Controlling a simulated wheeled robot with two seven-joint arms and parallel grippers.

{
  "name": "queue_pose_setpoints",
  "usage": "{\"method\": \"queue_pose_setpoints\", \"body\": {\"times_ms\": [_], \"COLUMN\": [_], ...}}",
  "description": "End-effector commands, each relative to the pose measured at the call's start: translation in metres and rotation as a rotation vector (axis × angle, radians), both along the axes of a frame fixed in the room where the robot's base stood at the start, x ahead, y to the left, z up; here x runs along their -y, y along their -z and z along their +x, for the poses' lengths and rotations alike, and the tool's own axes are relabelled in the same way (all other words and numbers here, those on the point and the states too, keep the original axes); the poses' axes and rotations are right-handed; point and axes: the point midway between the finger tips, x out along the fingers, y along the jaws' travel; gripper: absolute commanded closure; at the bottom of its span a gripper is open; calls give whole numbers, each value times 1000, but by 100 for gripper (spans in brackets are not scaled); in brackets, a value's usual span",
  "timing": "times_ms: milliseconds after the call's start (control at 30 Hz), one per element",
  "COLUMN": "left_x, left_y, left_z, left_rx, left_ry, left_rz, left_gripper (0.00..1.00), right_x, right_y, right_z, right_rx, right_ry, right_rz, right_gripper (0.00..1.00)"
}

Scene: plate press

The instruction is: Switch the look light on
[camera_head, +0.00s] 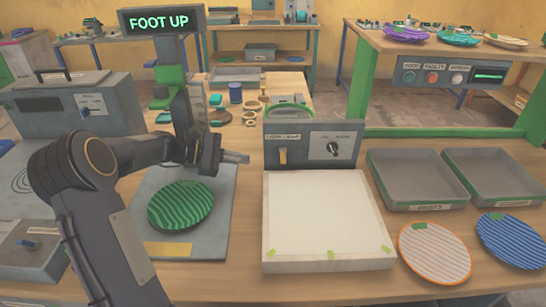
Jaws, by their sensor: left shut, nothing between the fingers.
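A grey control box (304,128) stands at the back of a flat white panel (325,215), which looks like the look light. The panel is pale and shows no clear glow. My left gripper (240,157) is shut and empty. Its tips point right, a short way left of the yellow switch, apart from it in the picture. My right gripper is not in view.
A green striped plate (180,206) lies on a grey base under the press, whose sign (161,21) reads FOOT UP. Grey trays (416,180) and striped plates (434,252) stand to the right. A grey machine (75,108) is at the left.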

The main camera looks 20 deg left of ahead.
Motion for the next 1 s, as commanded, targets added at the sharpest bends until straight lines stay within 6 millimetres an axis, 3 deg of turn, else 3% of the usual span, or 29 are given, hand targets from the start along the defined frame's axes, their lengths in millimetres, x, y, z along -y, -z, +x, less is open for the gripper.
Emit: {"method": "queue_pose_setpoints", "body": {"times_ms": [433, 800, 1000], "left_x": [6, 56, 74], "left_y": [3, 21, 28], "left_z": [4, 38, 50], "left_rx": [0, 0, 0], "left_ry": [1, 4, 1], "left_rz": [-2, -2, -1], "left_gripper": [100, 100, 100], "right_x": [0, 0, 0], "right_y": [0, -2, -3], "right_z": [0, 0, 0], "right_rx": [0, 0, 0], "right_ry": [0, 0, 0], "right_rz": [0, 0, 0], "right_gripper": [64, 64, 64]}}
